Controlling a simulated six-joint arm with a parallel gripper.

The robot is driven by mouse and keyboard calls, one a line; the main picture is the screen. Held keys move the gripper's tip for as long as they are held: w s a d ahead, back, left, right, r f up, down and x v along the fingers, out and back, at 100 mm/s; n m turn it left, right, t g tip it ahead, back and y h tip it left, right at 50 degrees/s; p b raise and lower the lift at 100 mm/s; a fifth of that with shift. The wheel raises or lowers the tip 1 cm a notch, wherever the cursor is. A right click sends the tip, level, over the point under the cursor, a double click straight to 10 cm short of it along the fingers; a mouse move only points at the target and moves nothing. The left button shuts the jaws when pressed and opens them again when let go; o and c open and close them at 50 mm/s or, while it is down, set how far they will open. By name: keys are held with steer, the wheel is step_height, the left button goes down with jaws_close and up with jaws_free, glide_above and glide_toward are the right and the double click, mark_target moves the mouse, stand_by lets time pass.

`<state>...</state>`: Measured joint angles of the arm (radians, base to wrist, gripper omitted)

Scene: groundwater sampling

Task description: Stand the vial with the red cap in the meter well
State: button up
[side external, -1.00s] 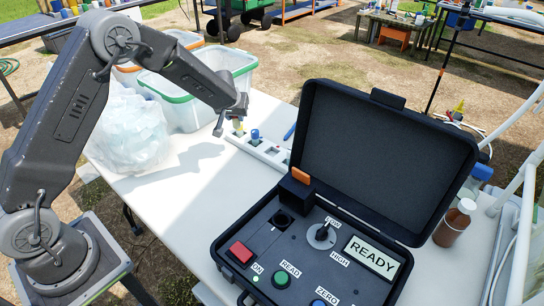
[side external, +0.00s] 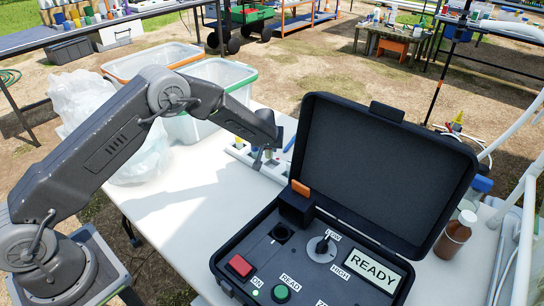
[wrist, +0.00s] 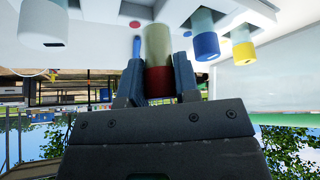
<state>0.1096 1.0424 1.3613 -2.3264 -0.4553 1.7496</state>
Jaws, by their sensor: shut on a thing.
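My gripper (wrist: 157,82) is shut on a vial with a red cap (wrist: 158,80). The vial's pale, yellowish body (wrist: 157,45) extends from the cap toward the white rack (wrist: 100,12). I cannot tell whether its far end is clear of the rack. In the side external view my gripper (side external: 262,160) is over the rack (side external: 234,151), behind the meter case, and largely hides the vial. The meter well (side external: 281,233) is a round dark hole in the panel of the open black meter (side external: 262,262). It looks empty.
The rack also holds vials with blue (wrist: 206,46), yellow (wrist: 244,52) and white (wrist: 45,28) caps. The raised meter lid (side external: 385,165) stands right of my gripper. An orange-topped block (side external: 300,187) stands behind the well. A brown bottle (side external: 454,236) is at the right.

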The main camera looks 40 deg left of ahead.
mark_target(272, 155)
steer(key=shift+w+d+f, duration=0.3)
steer(key=shift+d+f, duration=0.1)
steer(key=shift+d, duration=0.05)
steer(key=shift+f, duration=1.7)
steer(key=shift+f, duration=0.2)
steer(key=o, duration=0.9)
steer(key=v, duration=1.4)
steer(key=shift+w+a+r, duration=0.15)
steer(key=shift+w+a, duration=0.1)
steer(key=shift+a, duration=0.1)
